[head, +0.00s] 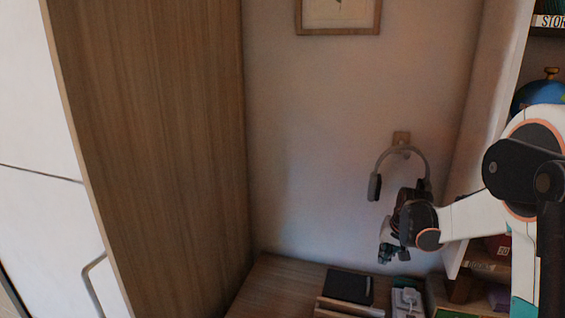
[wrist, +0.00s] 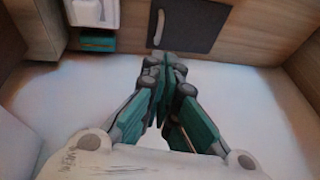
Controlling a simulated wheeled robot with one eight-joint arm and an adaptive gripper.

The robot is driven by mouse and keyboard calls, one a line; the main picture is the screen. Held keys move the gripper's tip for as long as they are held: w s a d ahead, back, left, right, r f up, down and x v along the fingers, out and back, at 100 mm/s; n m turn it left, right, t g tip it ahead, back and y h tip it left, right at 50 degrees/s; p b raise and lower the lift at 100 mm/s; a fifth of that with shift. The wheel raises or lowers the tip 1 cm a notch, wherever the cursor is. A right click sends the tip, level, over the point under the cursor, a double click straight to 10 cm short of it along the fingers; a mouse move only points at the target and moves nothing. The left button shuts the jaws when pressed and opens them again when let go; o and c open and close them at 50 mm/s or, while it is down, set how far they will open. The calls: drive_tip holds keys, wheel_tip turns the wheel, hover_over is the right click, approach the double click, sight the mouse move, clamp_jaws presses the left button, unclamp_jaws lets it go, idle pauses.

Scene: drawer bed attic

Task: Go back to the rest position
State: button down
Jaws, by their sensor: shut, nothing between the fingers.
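My gripper (head: 392,250) hangs at the end of my arm at the right of the head view, in front of the pale wall and above the wooden surface. In the wrist view my gripper (wrist: 163,68) has its fingers together with nothing between them. Its tips appear over the pale surface, just short of a dark rectangular item (wrist: 190,22) at the top.
Headphones (head: 375,186) hang on a wall hook (head: 401,139) close behind my gripper. Below lie a dark book (head: 348,287) and a white item (head: 406,300) on the wooden surface (head: 275,285). A tall wooden panel (head: 150,130) stands left. Shelves with a blue globe (head: 538,93) are right.

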drive_tip(key=s+a+r+n+t, duration=0.1)
drive_tip(key=s+a+r, duration=0.4)
drive_tip(key=s+r, duration=0.25)
drive_tip(key=s+a+r+n, duration=0.1)
drive_tip(key=s+a+r, duration=0.4)
drive_tip(key=s, duration=0.4)
drive_tip(key=s+a+n+t, duration=0.2)
drive_tip(key=s+a, duration=0.2)
drive_tip(key=s, duration=1.2)
drive_tip(key=shift+s+r+n, duration=0.2)
drive_tip(key=shift+r+n, duration=0.1)
drive_tip(key=shift+r, duration=0.1)
